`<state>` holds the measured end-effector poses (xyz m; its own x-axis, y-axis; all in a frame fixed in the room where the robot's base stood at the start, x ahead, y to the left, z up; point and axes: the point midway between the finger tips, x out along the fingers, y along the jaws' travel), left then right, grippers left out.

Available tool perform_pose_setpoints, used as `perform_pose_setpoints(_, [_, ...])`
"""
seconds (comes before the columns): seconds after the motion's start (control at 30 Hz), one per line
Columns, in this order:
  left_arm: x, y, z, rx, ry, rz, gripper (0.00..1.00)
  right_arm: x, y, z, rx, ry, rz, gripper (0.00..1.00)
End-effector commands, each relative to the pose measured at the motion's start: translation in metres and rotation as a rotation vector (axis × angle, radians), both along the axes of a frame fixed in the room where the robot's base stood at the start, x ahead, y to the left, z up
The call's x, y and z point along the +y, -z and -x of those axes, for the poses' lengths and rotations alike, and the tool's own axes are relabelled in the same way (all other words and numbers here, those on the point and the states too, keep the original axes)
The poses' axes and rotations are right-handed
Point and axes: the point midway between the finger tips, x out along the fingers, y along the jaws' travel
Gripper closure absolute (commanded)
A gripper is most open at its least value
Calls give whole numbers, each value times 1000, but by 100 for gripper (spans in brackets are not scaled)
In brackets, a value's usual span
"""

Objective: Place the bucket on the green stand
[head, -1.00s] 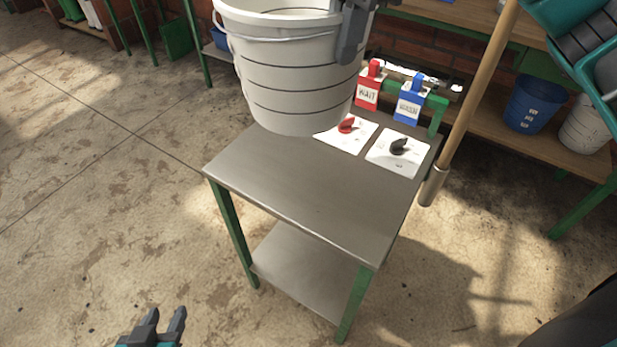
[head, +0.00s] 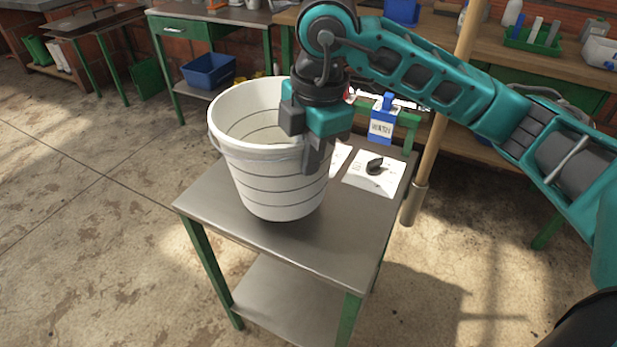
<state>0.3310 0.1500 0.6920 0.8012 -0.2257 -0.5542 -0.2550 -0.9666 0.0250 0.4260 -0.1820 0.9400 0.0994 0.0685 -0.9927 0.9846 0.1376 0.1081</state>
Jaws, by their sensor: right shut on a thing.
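The white bucket (head: 272,180) with dark ring lines is upright over the stand with green legs and a grey metal top (head: 222,197). Its base looks to be on or just above the top; I cannot tell which. My right gripper (head: 304,140) is shut on the bucket's right rim, one finger inside and one outside. The bucket looks empty where I can see in. My left gripper is out of view.
A white card with a black knob (head: 375,167) lies on the stand's right back part, with a blue WASH tag (head: 382,122) behind it. The stand's front strip is clear.

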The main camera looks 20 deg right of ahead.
Motion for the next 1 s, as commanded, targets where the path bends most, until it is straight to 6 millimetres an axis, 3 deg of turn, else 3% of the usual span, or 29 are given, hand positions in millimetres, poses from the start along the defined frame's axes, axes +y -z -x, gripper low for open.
perform_pose_setpoints(0.3, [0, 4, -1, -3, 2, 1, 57, 0, 40, 0, 1, 0, 0, 100])
perform_pose_setpoints(0.67, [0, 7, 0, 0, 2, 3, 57, 0, 45, 0, -2, 0, 0, 100])
perform_pose_setpoints(0.7, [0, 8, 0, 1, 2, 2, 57, 0, 46, 0, 0, 0, 1, 92])
perform_pose_setpoints(1.0, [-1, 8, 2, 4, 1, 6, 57, 0, 45, 0, 0, 0, 0, 67])
